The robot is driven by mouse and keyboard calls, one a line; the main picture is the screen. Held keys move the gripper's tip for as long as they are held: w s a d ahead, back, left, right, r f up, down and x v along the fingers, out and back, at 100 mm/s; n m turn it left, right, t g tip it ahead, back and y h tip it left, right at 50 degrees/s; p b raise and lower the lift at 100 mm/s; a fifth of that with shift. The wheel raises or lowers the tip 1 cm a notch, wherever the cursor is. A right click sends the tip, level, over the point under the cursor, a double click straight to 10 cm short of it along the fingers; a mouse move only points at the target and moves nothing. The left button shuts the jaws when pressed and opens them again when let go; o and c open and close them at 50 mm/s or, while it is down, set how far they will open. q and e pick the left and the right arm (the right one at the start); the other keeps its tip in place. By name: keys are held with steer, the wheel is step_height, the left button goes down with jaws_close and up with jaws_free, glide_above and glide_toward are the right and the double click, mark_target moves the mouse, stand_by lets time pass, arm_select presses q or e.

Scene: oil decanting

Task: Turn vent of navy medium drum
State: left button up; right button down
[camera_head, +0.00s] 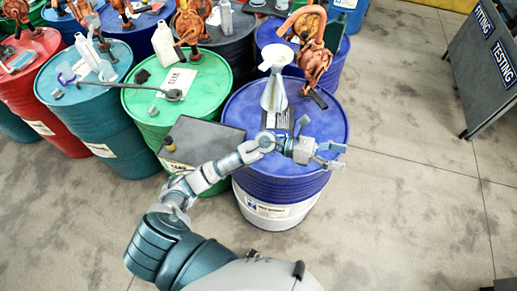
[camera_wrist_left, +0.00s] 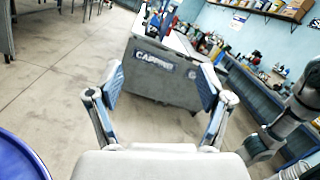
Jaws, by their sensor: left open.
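The navy drum (camera_head: 240,118) stands in the middle of the head view, with a blue top and upper body and a white lower body. A pale funnel (camera_head: 273,92) and a small dark item (camera_head: 318,99) are on its top. My left gripper (camera_head: 333,155) is over the front right part of the drum top, near the rim. It is open and empty; in the left wrist view (camera_wrist_left: 160,95) its fingers are spread with nothing between them. I cannot make out the vent clearly; my arm and gripper cover part of the top. My right gripper is not in view.
A rusty orange pump (camera_head: 315,62) stands behind the funnel. A green drum (camera_head: 205,82) and a teal drum (camera_head: 105,95) stand to the left, with a dark box (camera_head: 210,138) beside the navy drum. Floor to the right is clear up to a sign board (camera_head: 487,70).

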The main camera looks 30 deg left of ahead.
arm_select(q)
steer(key=w+a+f+m+g+y, duration=0.3)
steer(key=a+f+m+y, duration=0.5)
steer(key=a+f+y, duration=0.25)
steer(key=w+a+r+g+y, duration=0.15)
steer(key=a+y, duration=0.75)
steer(key=a, duration=0.9)
steer(key=shift+t+h, duration=0.25)
step_height(320, 180, down, 15)
steer(key=shift+f+p, duration=0.2)
steer(key=shift+p, duration=0.75)
steer(key=shift+f, duration=0.5)
steer(key=shift+d, duration=0.1)
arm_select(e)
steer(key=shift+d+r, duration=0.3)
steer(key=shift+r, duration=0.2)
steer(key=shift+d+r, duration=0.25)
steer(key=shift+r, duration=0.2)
arm_select(q)
steer(key=shift+d, duration=0.1)
steer(key=c, duration=1.2)
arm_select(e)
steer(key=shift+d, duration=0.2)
